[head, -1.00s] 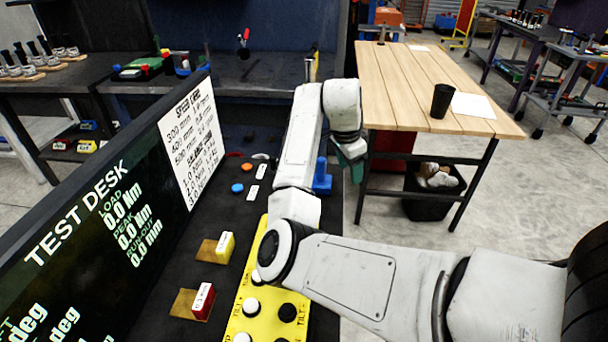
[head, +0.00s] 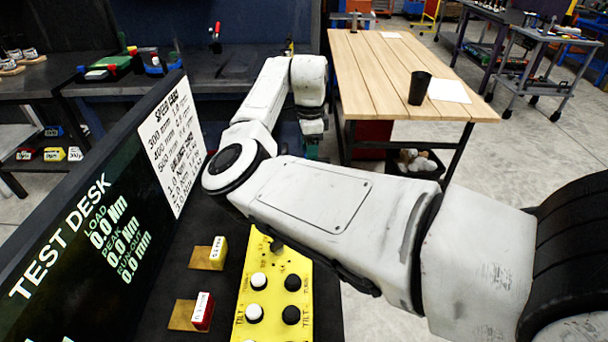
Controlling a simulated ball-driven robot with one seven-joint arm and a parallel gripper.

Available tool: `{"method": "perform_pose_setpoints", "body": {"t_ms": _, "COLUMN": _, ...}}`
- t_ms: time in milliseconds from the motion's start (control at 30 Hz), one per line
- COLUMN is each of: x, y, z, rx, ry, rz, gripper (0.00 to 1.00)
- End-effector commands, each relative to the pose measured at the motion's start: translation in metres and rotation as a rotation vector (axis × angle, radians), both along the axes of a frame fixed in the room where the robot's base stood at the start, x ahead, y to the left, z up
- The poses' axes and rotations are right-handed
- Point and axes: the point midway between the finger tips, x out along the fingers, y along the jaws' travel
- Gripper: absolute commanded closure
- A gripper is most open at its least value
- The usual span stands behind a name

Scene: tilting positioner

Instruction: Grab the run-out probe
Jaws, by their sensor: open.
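I cannot make out the run-out probe in the head view; my arm covers much of the desk's far part. My gripper (head: 311,150) is at the end of my arm, pointing down beyond the desk's far right part. Only a small greenish bit of it shows below the white wrist, and its fingertips are hardly visible. I see nothing held in it.
The test desk screen (head: 95,235) stands at the left. A yellow control panel (head: 268,318) with black and white knobs lies below my arm. A wooden table (head: 385,85) with a black cup (head: 419,88) stands beyond.

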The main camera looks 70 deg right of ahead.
Motion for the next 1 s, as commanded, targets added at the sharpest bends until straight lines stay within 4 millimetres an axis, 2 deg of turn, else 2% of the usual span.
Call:
{"method": "perform_pose_setpoints", "body": {"t_ms": 333, "x": 0.0, "y": 0.006, "z": -0.043, "rx": 0.002, "ry": 0.001, "rz": 0.002, "gripper": 0.41}}
{"method": "perform_pose_setpoints", "body": {"t_ms": 467, "x": 0.0, "y": 0.006, "z": -0.05, "rx": 0.0, "ry": 0.0, "rz": 0.001, "gripper": 0.41}}
{"method": "perform_pose_setpoints", "body": {"t_ms": 667, "x": 0.0, "y": 0.006, "z": -0.051, "rx": 0.0, "ry": 0.0, "rz": 0.001, "gripper": 0.41}}
{"method": "perform_pose_setpoints", "body": {"t_ms": 1000, "x": 0.0, "y": 0.006, "z": -0.05, "rx": 0.0, "ry": 0.0, "rz": 0.001, "gripper": 0.73}}
